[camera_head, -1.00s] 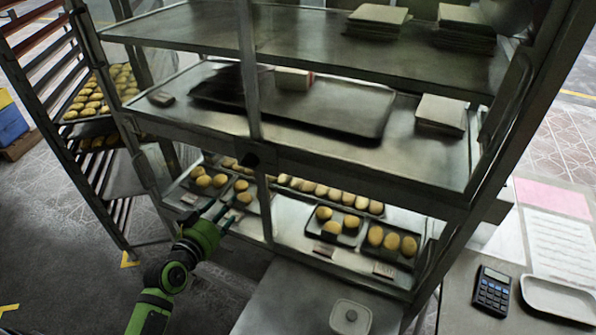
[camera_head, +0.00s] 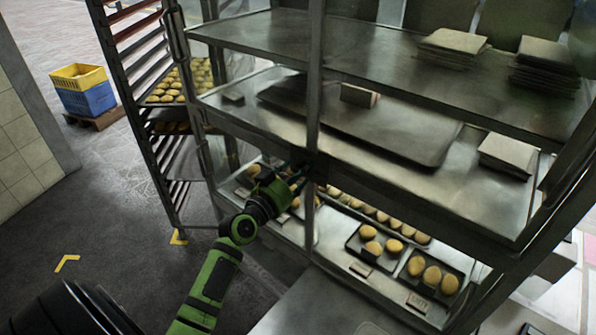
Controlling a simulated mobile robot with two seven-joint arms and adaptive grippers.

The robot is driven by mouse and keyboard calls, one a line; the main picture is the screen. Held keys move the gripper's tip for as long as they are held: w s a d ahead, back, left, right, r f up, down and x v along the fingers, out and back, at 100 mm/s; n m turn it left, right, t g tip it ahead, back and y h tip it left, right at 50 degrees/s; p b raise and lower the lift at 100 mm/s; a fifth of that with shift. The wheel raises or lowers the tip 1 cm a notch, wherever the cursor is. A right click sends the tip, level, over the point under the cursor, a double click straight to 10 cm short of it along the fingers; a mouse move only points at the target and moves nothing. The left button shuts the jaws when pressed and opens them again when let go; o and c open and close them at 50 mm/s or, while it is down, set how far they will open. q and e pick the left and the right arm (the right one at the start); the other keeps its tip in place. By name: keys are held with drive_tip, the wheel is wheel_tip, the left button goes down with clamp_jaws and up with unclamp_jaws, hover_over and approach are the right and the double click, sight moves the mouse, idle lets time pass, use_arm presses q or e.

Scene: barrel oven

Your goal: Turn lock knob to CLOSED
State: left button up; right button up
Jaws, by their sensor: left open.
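The lock knob (camera_head: 316,164) appears as a small dark block on the middle post of the glass-fronted metal cabinet, at the height of the middle shelf's front edge. Its lettering and turn position are too small to read. My left gripper (camera_head: 296,178) is open at the end of the green and black arm. Its fingertips are just left of the dark block; I cannot tell whether they touch it. The gripper partly covers the lower compartment. My right gripper is not in view.
The cabinet's shelves hold a dark tray (camera_head: 362,122), stacked cards (camera_head: 452,45) and trays of buns (camera_head: 372,244). A rack (camera_head: 150,92) with more buns stands at left. A yellow and blue crate stack (camera_head: 84,92) is farther back. The floor at left is clear.

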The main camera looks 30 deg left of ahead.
use_arm(q)
drive_tip(key=c, duration=1.1)
drive_tip(key=shift+r+n, duration=0.15)
drive_tip(key=shift+n, duration=0.25)
drive_tip(key=n+p, duration=0.1)
drive_tip(key=n, duration=0.3)
drive_tip(key=n+p, duration=0.2)
drive_tip(key=n, duration=0.1)
drive_tip(key=shift+a+r+n+g, duration=0.2)
drive_tip(key=shift+n+g, duration=0.1)
drive_tip(key=shift+n, duration=0.1)
drive_tip(key=n+h, duration=0.1)
drive_tip(key=n, duration=0.2)
drive_tip(key=shift+n, duration=0.3)
drive_tip(key=n, duration=0.3)
drive_tip(key=shift+a+p, duration=0.1)
drive_tip(key=shift+p, duration=0.3)
drive_tip(key=shift+o, duration=0.2)
drive_tip(key=shift+f+n, duration=0.15)
drive_tip(key=shift+n, duration=0.75)
drive_tip(key=shift+f, duration=0.2)
